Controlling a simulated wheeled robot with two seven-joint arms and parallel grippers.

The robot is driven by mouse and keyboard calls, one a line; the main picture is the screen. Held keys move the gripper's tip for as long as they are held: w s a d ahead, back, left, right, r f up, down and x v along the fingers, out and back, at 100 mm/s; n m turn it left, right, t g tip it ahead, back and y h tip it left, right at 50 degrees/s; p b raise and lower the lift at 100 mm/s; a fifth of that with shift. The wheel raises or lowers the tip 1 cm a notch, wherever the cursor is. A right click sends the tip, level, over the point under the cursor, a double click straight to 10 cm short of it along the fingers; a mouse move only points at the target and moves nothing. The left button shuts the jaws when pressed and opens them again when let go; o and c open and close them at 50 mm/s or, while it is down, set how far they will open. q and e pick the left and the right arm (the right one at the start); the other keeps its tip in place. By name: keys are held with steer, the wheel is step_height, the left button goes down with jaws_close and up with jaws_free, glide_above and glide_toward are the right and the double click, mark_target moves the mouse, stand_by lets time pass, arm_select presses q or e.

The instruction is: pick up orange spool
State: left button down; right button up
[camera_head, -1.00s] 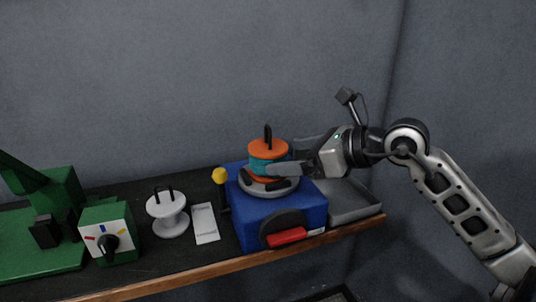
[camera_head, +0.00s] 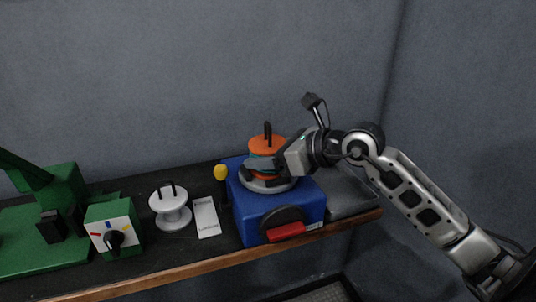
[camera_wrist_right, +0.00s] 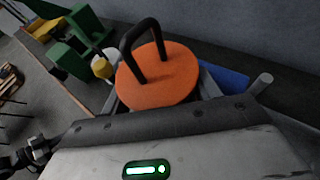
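The orange spool (camera_head: 263,147), with an orange top, a black loop handle and a teal band below, stands upright on a round grey plate (camera_head: 262,185) on a blue box (camera_head: 250,218). My right gripper (camera_head: 260,166) is at the spool from the right, with one finger across its near side. In the right wrist view the orange top (camera_wrist_right: 160,82) lies between the two grey fingers, which show at its left and right. The fingers look spread around the spool; contact is hard to judge. My left gripper is not in view.
A yellow knob (camera_head: 221,172) stands beside the blue box. A white spool (camera_head: 170,208), a white card (camera_head: 206,217) and a green box with a dial (camera_head: 112,230) are on the dark bench to the left. A grey tray (camera_head: 350,198) is at the right, partly under my arm.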

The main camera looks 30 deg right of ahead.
mark_target(257, 140)
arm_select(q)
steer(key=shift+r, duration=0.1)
arm_select(e)
steer(key=shift+c, duration=0.5)
steer(key=shift+r, duration=0.55)
step_height(257, 140, up, 2)
steer(key=shift+s+r+b, duration=0.15)
steer(key=shift+r+b, duration=0.1)
steer(key=shift+b, duration=0.3)
arm_select(q)
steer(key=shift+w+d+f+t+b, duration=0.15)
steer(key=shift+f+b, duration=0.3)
steer(key=shift+b, duration=0.45)
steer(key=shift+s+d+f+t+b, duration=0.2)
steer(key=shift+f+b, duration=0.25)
steer(key=shift+b, duration=0.4)
arm_select(e)
steer(key=s+a+r, duration=0.1)
steer(key=s+r, duration=0.8)
steer(key=s, duration=0.4)
steer(key=shift+s+r, duration=0.2)
steer(key=shift+s, duration=0.15)
